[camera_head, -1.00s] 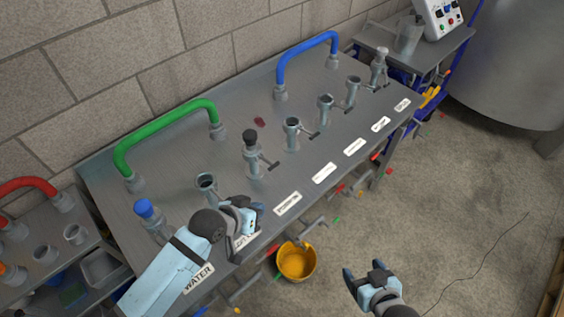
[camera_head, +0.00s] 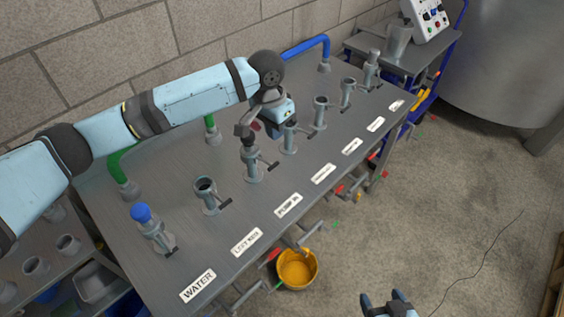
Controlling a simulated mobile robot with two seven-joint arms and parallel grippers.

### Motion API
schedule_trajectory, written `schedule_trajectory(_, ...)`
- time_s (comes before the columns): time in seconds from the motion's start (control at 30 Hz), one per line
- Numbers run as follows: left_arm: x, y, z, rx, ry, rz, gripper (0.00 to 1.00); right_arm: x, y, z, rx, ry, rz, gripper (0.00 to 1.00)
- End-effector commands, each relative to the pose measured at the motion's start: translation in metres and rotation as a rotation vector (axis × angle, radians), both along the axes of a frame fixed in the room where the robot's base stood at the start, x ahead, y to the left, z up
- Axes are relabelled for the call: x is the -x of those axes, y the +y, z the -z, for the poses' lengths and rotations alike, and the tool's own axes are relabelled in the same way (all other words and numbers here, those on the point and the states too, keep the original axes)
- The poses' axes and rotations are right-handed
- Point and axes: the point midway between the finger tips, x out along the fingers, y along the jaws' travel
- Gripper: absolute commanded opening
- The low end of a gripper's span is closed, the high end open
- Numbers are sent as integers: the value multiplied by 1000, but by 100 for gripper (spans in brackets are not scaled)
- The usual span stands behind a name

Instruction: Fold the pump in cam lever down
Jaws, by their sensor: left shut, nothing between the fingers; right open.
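The PUMP IN label (camera_head: 288,205) is on the table's front edge. The port behind it (camera_head: 252,168) stands upright with a dark top, and its cam lever (camera_head: 267,165) sticks out to the right side. My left gripper (camera_head: 276,132) is shut and empty, above and just right of this port's top; its wrist and fingers partly overlap the port's upper end and the neighbouring port (camera_head: 289,140). I cannot tell whether it touches either. My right gripper (camera_head: 386,300) is open and empty, low at the picture's bottom edge, away from the table.
The metal table (camera_head: 190,248) carries a row of ports, including a blue-capped one (camera_head: 150,222) and an open one (camera_head: 208,196). A green hose (camera_head: 122,178) and a blue hose (camera_head: 305,46) arch behind. A yellow bucket (camera_head: 297,270) is below the front edge.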

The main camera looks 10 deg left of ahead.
Motion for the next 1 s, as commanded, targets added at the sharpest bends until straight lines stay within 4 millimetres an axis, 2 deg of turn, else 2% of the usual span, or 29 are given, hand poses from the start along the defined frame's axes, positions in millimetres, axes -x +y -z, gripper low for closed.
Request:
schedule_trajectory(0.03, -5, 7, -8, -29, 5, -8, 0, 0, 0, 2, 0, 0, 0, 75)
schedule_trajectory(0.17, -9, 17, -19, -71, 23, -21, 0, 0, 0, 3, -1, 0, -1, 75)
schedule_trajectory(0.33, -9, 19, -13, -81, 31, -26, 0, 0, 0, 2, 0, 0, -1, 75)
schedule_trajectory(0.47, -8, 19, 8, -81, 32, -24, 0, -1, 0, 0, 0, -1, -1, 75)
schedule_trajectory(0.8, -8, 17, 79, -80, 29, -24, 0, -1, 0, -5, 1, -1, -1, 75)
schedule_trajectory(1.0, -7, 17, 107, -80, 29, -24, 0, -1, -1, -8, 2, -1, 0, 75)
